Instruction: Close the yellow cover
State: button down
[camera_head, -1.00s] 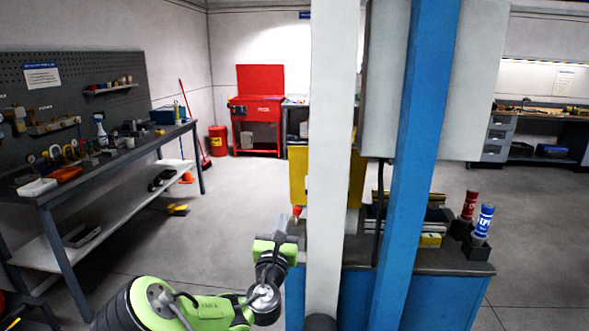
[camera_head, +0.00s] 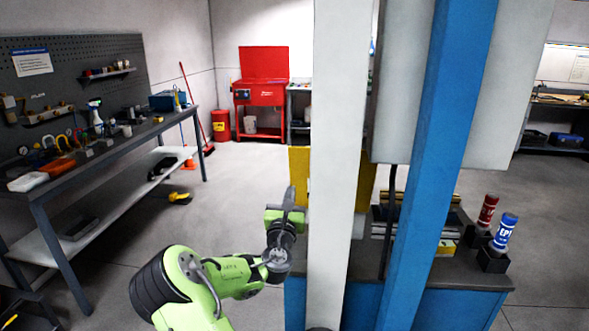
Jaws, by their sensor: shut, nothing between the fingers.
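The yellow cover (camera_head: 299,168) stands upright at the far side of the blue-sided bench, behind the white post. The post hides its middle, and a strip of yellow shows on either side. My gripper (camera_head: 289,192) is shut and empty, its fingers pointing up, just left of the post. In the picture its tips overlap the lower left part of the cover. I cannot tell whether they touch it.
The white post (camera_head: 339,150) and a slanted blue post (camera_head: 440,150) rise in front of the bench (camera_head: 430,272). A red bottle (camera_head: 487,212) and a blue bottle (camera_head: 504,232) stand in holders at right. A workbench (camera_head: 95,165) lines the left wall; open floor lies between.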

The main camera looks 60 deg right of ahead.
aim_at(296, 168)
jog(key=p+x, duration=0.1)
jog(key=x, duration=0.7)
jog(key=shift+w+d+p, duration=0.1)
jog(key=shift+d+p, duration=0.1)
jog(key=shift+p, duration=0.1)
jog(key=shift+r, duration=0.1)
